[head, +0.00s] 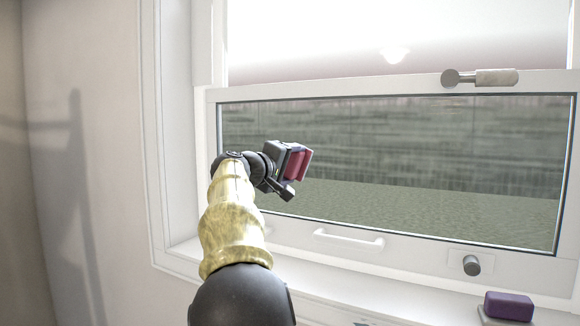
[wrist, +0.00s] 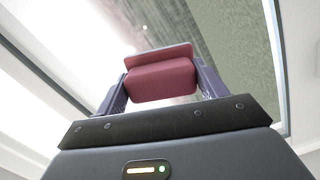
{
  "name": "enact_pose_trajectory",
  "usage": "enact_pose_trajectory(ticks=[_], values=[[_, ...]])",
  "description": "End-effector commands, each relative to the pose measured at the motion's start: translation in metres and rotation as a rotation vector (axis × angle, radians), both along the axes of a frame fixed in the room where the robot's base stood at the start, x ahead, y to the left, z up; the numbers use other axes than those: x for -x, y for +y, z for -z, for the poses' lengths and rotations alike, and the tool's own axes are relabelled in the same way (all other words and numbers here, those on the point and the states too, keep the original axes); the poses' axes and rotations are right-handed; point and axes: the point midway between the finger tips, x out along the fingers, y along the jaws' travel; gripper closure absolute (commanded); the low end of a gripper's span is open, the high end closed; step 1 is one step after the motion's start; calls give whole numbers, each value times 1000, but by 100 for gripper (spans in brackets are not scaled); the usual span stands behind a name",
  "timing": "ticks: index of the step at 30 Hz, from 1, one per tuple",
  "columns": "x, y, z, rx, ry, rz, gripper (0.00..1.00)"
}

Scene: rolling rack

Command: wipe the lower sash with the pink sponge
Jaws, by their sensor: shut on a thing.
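My gripper (head: 291,168) is shut on a pink sponge (head: 298,164), a dark pinkish-red block. In the wrist view the pink sponge (wrist: 160,80) sits between the two fingers of my gripper (wrist: 160,88). The lower sash (head: 400,160) is a white-framed pane across the middle of the head view. The sponge is in front of the left part of its glass. I cannot tell whether the sponge touches the glass. The glass also shows in the wrist view (wrist: 228,30) beyond the sponge.
A white handle (head: 348,240) and a round grey knob (head: 471,265) stick out from the sash's bottom rail. A metal latch (head: 480,77) is on its top rail. A wall lies to the left.

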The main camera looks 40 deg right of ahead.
Motion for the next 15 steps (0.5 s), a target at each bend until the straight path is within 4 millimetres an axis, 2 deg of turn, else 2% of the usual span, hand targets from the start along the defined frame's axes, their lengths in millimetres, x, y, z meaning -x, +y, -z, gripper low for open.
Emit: enact_pose_trajectory(ticks=[15], values=[[30,-15,1,0,0,3,48]])
